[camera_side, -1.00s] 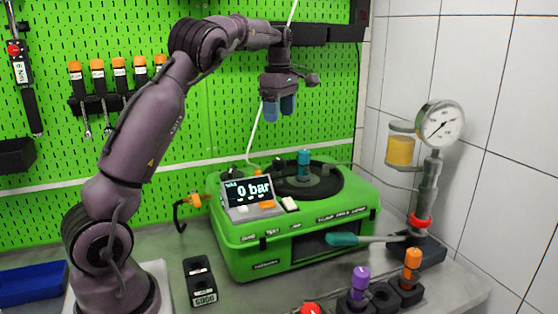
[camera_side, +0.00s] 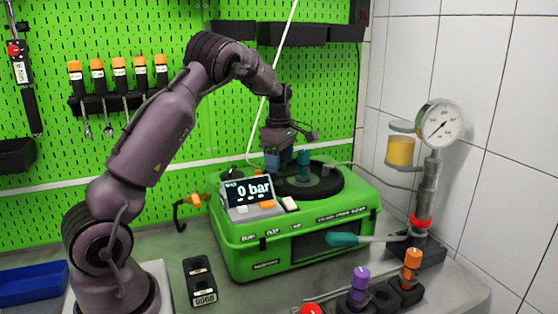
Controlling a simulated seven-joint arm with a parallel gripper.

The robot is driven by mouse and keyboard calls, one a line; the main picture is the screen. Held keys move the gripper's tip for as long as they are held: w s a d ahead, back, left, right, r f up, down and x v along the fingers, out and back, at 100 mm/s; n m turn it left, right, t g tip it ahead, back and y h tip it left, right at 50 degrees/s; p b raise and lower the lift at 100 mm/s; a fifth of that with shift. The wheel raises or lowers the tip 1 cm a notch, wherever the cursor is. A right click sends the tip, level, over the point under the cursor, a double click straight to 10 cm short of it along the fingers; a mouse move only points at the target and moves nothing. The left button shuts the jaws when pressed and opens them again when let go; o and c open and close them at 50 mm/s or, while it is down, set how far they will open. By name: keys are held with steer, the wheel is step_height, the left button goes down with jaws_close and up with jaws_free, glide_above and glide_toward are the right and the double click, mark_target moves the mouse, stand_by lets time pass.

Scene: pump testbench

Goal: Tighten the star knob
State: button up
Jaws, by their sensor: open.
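The green testbench (camera_side: 290,237) has a round black disc (camera_side: 327,184) on its top. A small teal upright part (camera_side: 304,166) stands on the disc. I cannot tell for sure which part is the star knob; no clear star shape shows at this size. My gripper (camera_side: 279,161), with blue fingers, points down just left of the teal part, at about the height of its top. Its jaws are open and hold nothing visible. The gripper hides the back left of the disc. Whether the fingers touch anything cannot be seen.
A display (camera_side: 249,192) at the bench's front left reads 0 bar. At the right stands a pump with a gauge (camera_side: 441,124), a yellow reservoir (camera_side: 400,150) and a teal-handled lever (camera_side: 343,240). Purple (camera_side: 361,277) and orange (camera_side: 412,257) capped parts stand in front.

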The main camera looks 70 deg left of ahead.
steer(key=shift+f, duration=0.1)
steer(key=c, duration=0.9)
